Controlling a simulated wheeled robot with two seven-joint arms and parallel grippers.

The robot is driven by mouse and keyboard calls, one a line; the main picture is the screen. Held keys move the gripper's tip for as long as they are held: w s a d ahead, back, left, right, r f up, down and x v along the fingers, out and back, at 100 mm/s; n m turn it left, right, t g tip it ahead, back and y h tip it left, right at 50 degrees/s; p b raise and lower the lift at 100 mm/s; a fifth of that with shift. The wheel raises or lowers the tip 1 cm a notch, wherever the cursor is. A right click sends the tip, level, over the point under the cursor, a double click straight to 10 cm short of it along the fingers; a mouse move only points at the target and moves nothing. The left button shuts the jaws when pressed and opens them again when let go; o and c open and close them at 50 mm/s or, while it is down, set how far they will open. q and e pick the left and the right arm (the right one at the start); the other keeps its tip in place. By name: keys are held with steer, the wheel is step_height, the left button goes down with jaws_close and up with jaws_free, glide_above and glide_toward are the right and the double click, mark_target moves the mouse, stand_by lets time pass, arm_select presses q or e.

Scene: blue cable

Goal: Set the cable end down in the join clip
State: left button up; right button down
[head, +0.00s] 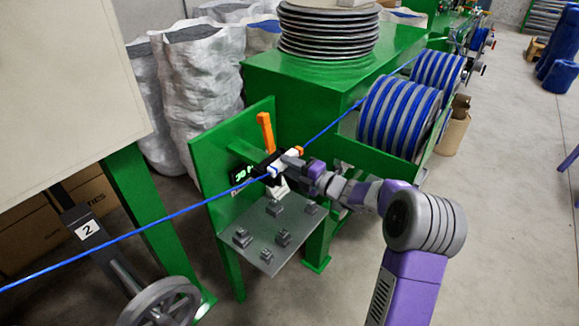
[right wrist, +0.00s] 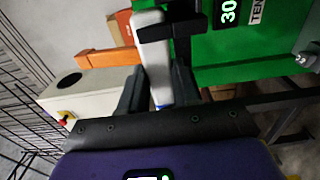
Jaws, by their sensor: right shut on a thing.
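The blue cable (head: 150,224) runs taut from the lower left edge, past a small device with a digital readout (head: 243,173), and up right towards the spools. No loose cable end shows. A metal plate (head: 262,256) below carries several grey clips (head: 283,238); I cannot tell which is the join clip. My right gripper (head: 288,172) is at the device, above the plate. In the right wrist view its fingers (right wrist: 158,95) are shut on a white lever-like piece (right wrist: 155,62), with a speck of blue at its lower end. My left gripper is out of view.
An orange handle (head: 265,131) stands up beside the device, in front of a green upright panel (head: 216,150). Blue-striped spools (head: 400,117) sit in a green frame at the right. A grey handwheel (head: 160,303) is at the lower left. Open floor lies at the right.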

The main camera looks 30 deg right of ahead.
steer(key=shift+f, duration=0.15)
steer(key=c, duration=0.7)
jaws_free()
steer(key=shift+c, duration=0.2)
steer(key=v, duration=0.8)
steer(key=w+a+f+m+g+h+p, duration=0.1)
steer(key=a+f+m+g+h+p, duration=0.1)
steer(key=a+f+m, duration=0.55)
steer(key=a+f+m+g+h+p, duration=0.1)
steer(key=a+f+m+g+h, duration=0.15)
steer(key=a+f+m, duration=0.75)
steer(key=s+a+f+m+g, duration=0.2)
steer(key=s+f, duration=0.3)
steer(key=s, duration=0.3)
steer(key=s+a+f+m+g+y+p, duration=0.1)
steer(key=s+a+f+m+g, duration=0.2)
steer(key=s+a+f+g, duration=0.2)
steer(key=s+a+f+m+g+p, duration=0.1)
steer(key=s+a+f+m+g, duration=0.2)
steer(key=s+f, duration=0.3)
steer(key=s+g, duration=0.1)
steer(key=s, duration=0.4)
steer(key=shift+s+a+f, duration=0.15)
steer(key=shift+a+f, duration=0.15)
steer(key=shift+a, duration=0.1)
